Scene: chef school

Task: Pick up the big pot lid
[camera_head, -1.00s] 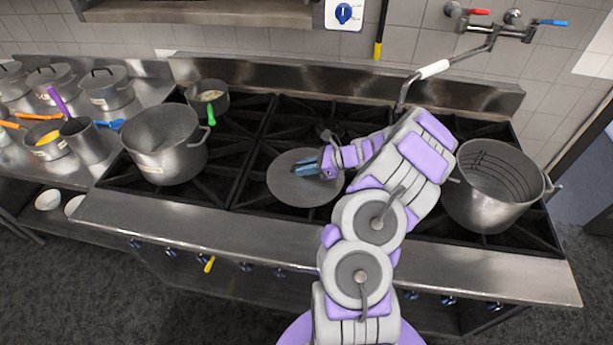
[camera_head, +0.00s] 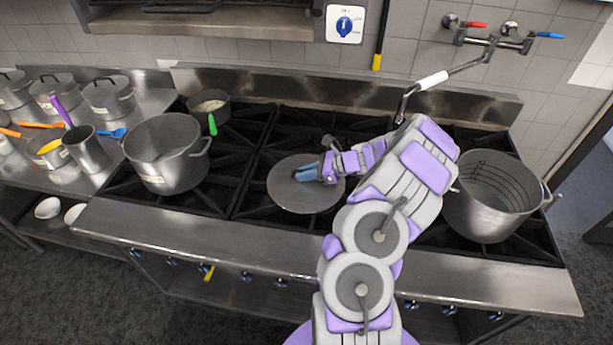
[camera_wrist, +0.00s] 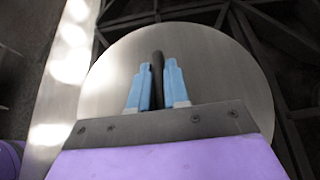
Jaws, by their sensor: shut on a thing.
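The big pot lid (camera_head: 290,199) is a flat round grey metal disc at the middle of the stove, over the black burner grates. It also fills much of the wrist view (camera_wrist: 213,65). My gripper (camera_head: 306,173) comes in from the right with its blue fingers at the lid's centre. In the wrist view my gripper (camera_wrist: 159,88) has its two blue fingers on either side of the lid's dark handle (camera_wrist: 157,66) and is shut on it. From these views I cannot tell whether the lid is clear of the grates.
A large open pot (camera_head: 167,160) stands left of the lid, with a small pan (camera_head: 209,108) behind it. Another large pot (camera_head: 487,205) is at the right. A pot-filler tap (camera_head: 432,80) hangs over the back right. Several pots and utensils crowd the left counter.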

